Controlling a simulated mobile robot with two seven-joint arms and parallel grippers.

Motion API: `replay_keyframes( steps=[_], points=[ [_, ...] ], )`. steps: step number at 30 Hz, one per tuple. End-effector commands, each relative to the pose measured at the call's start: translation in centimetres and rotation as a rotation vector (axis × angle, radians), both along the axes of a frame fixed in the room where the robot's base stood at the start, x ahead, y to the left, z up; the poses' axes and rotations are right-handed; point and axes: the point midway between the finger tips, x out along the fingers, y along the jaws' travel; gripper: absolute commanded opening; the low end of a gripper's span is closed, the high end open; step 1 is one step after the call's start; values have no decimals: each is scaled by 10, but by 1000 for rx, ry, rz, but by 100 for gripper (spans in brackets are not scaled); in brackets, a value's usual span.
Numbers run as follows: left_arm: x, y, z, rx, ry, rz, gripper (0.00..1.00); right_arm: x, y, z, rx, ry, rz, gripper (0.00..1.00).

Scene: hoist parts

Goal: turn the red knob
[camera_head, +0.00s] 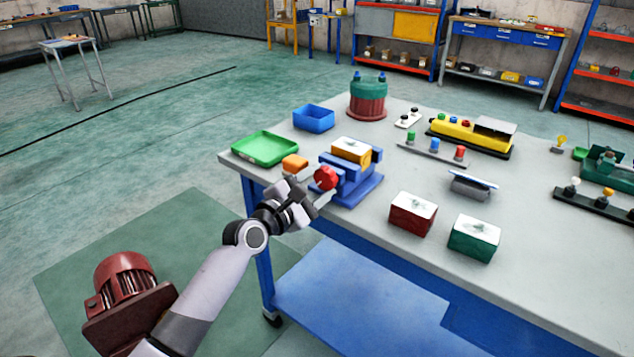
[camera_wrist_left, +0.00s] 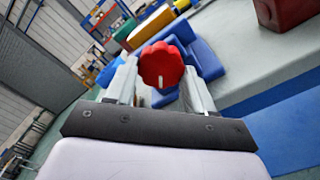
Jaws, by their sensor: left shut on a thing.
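The red knob (camera_head: 326,178) is on the front of a blue vise-like fixture (camera_head: 352,190) at the table's near left edge. It is round with a lobed rim and a small white mark, seen face-on in the left wrist view (camera_wrist_left: 161,66). My left gripper (camera_head: 317,190) reaches it from the front left. In the left wrist view its two fingers (camera_wrist_left: 160,84) stand on either side of the knob and are shut on it. The fixture holds a yellow block with a white top (camera_head: 351,149). My right gripper is not in view.
A green tray (camera_head: 264,149), an orange block (camera_head: 295,162) and a blue bin (camera_head: 313,118) lie left of and behind the fixture. Red (camera_head: 411,214) and green (camera_head: 474,238) boxes stand to its right. A red motor (camera_head: 124,280) is at the lower left.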

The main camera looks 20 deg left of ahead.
Motion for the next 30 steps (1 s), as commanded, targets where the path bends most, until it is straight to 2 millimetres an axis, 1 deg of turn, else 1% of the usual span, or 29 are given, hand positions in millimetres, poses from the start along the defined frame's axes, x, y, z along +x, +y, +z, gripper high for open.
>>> replay_keyframes(
  steps=[30],
  points=[
    [0,1,4,915,-328,-2,23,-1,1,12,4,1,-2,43]
  ],
)
